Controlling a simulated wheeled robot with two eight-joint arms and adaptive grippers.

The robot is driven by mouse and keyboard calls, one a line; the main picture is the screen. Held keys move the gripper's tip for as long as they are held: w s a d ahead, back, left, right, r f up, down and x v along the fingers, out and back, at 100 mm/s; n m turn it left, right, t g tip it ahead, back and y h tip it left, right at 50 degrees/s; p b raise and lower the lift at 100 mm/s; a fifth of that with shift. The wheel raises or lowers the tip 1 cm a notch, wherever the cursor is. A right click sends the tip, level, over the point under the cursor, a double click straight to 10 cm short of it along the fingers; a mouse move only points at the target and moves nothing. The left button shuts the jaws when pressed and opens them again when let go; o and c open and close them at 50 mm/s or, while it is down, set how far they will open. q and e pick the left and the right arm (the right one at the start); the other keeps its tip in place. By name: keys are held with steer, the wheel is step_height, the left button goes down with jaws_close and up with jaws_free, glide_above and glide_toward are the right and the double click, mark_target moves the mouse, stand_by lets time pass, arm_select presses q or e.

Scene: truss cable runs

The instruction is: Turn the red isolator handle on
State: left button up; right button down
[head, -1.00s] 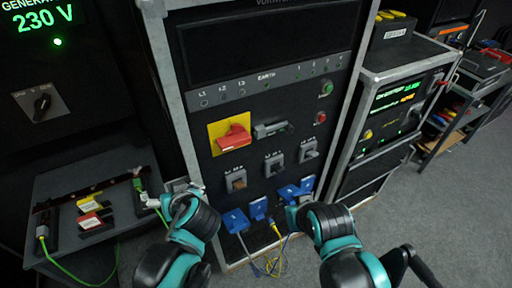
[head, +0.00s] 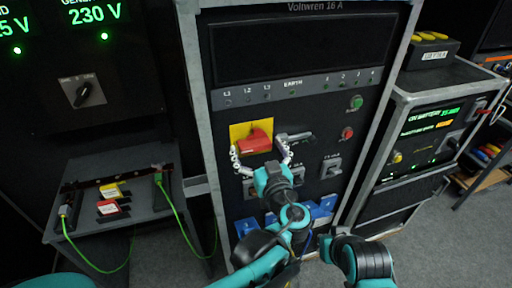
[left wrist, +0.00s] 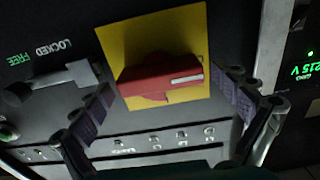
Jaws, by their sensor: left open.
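The red isolator handle (head: 257,141) sits on a yellow plate (head: 238,131) on the front of the tall cabinet. It lies roughly crosswise. In the left wrist view the handle (left wrist: 160,80) carries a white stripe near its right end. My left gripper (head: 261,158) is open in front of the handle, one finger on each side. In the left wrist view its fingers (left wrist: 168,103) stand at either end of the handle, with a visible gap at the right; contact at the left is unclear. Part of my right arm shows lower right; its gripper does not show.
A grey lever (head: 295,137) sits right of the yellow plate, with LOCKED and FREE labels in the left wrist view. Green (head: 356,102) and red (head: 347,133) buttons are further right. Blue connectors (head: 245,227) line the cabinet below. A side shelf (head: 150,213) holds cables and tags.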

arm_select(q)
steer(key=shift+w+a, duration=0.1)
steer(key=shift+w, duration=0.2)
steer(key=shift+c, duration=0.3)
steer(key=c, duration=1.1)
